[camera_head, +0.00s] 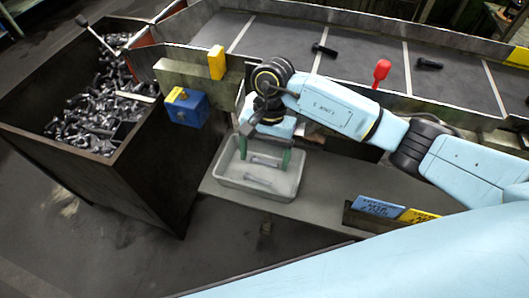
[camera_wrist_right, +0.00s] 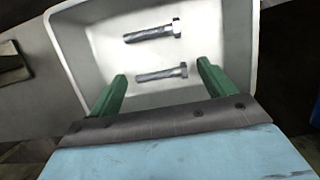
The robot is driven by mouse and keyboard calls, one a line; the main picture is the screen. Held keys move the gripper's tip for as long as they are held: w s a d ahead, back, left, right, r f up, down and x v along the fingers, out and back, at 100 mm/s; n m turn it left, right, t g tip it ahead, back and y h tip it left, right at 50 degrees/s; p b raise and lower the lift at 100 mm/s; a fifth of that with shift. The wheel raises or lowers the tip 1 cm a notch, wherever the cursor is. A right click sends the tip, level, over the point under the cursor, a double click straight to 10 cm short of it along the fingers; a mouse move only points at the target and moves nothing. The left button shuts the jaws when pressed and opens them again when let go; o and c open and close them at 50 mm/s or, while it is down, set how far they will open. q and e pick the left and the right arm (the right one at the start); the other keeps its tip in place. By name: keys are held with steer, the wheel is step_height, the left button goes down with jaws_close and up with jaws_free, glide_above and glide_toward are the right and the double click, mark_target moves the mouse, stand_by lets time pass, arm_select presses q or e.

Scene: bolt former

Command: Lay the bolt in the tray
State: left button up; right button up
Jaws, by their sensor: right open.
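A pale grey tray (camera_head: 231,181) stands on the shelf near the middle of the head view; its inner wall also shows in the right wrist view (camera_wrist_right: 215,30). Two grey bolts lie in it, roughly parallel and apart: one bolt (camera_head: 257,181) nearer the front and another bolt (camera_head: 266,161) behind it. The wrist view shows them as an upper bolt (camera_wrist_right: 152,32) and a lower bolt (camera_wrist_right: 162,74). My left gripper is out of view.
A dark bin (camera_head: 150,150) heaped with bolts stands at the left. Behind the tray runs a dark conveyor (camera_head: 350,62) with two dark bolts on it. A red knob (camera_head: 382,70), a blue box (camera_head: 187,107) and label plates (camera_head: 378,206) are nearby.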

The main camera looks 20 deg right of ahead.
steer(key=shift+r+p, duration=0.45)
steer(key=shift+p, duration=0.15)
steer(key=shift+r+p, duration=0.35)
steer(key=shift+p, duration=0.15)
steer(key=b+v, duration=0.1)
steer(key=v, duration=1)
steer(key=shift+r+b, duration=0.3)
steer(key=shift+b, duration=0.05)
steer(key=shift+w, duration=0.1)
